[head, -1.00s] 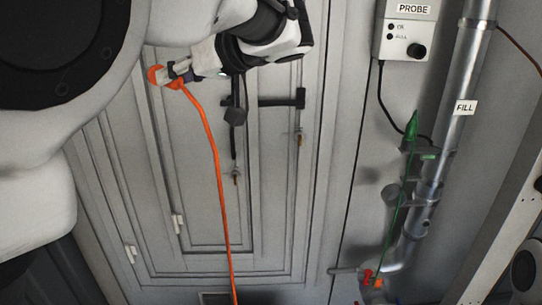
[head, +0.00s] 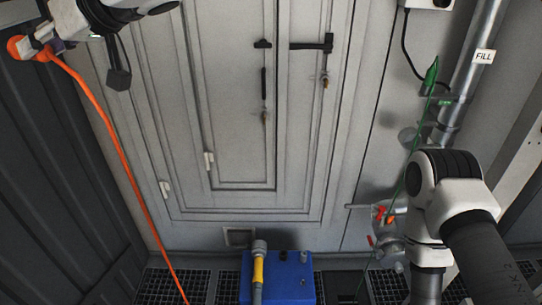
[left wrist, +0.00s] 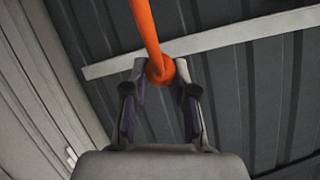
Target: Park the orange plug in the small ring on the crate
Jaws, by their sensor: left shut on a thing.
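My left gripper (head: 38,42) is at the upper left of the head view, shut on the orange plug (head: 15,46). Its orange cable (head: 108,125) hangs down to the floor grating. In the left wrist view the plug (left wrist: 160,72) sits between the two fingertips, with the cable rising from it. A blue box (head: 290,285), which may be the crate, stands at the bottom middle of the head view, far from the plug. I cannot make out a small ring on it.
A grey hose end with a yellow band (head: 259,268) stands at the blue box. A grey door (head: 235,150) fills the back wall. A green clamp (head: 431,76) with its cable hangs by the FILL pipe (head: 470,90) on the right. Dark ribbed wall (head: 60,180) is on the left.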

